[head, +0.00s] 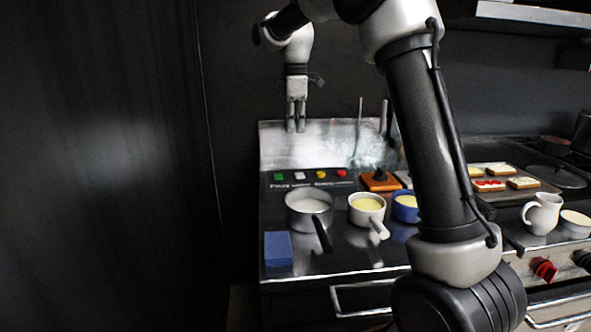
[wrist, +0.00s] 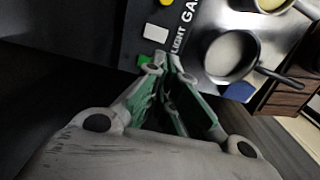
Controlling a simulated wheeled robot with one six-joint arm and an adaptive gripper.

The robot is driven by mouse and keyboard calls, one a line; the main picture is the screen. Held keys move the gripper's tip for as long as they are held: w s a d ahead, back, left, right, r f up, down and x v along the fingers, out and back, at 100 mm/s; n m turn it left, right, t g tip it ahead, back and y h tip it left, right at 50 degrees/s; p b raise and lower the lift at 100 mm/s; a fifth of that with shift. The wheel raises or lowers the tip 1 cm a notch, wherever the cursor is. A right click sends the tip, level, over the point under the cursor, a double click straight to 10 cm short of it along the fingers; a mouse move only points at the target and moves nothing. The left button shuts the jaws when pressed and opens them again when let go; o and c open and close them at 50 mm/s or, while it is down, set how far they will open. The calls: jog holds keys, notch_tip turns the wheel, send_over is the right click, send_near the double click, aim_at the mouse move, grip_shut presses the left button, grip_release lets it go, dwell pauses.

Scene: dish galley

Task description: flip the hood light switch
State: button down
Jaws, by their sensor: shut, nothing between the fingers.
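A dark panel (head: 309,180) at the back of the steel counter carries a row of coloured switches: green (head: 278,176), white (head: 299,175), yellow (head: 320,174) and red (head: 341,173). In the wrist view the word LIGHT is printed beside the white switch (wrist: 155,33) and GAS further along. My gripper (head: 296,128) points down above the panel's left part, in front of the steel backsplash, shut and empty. In the wrist view its fingertips (wrist: 166,62) appear close to the green switch (wrist: 145,61); I cannot tell whether they touch it.
A pot with white contents (head: 310,201), a pan with yellow contents (head: 367,208) and a blue bowl (head: 405,205) stand in front of the panel. A blue block (head: 278,248) lies at the front left. A dark wall (head: 105,160) rises left of the counter.

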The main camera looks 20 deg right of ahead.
jog(key=shift+w, duration=0.15)
jog(key=shift+w+d+r, duration=0.15)
jog(key=shift+w+r, duration=0.15)
jog(key=shift+w, duration=0.3)
jog(key=shift+r, duration=0.1)
notch_tip(320, 180, up, 12)
dwell(0.5)
jog(key=shift+w, duration=0.1)
dwell(0.4)
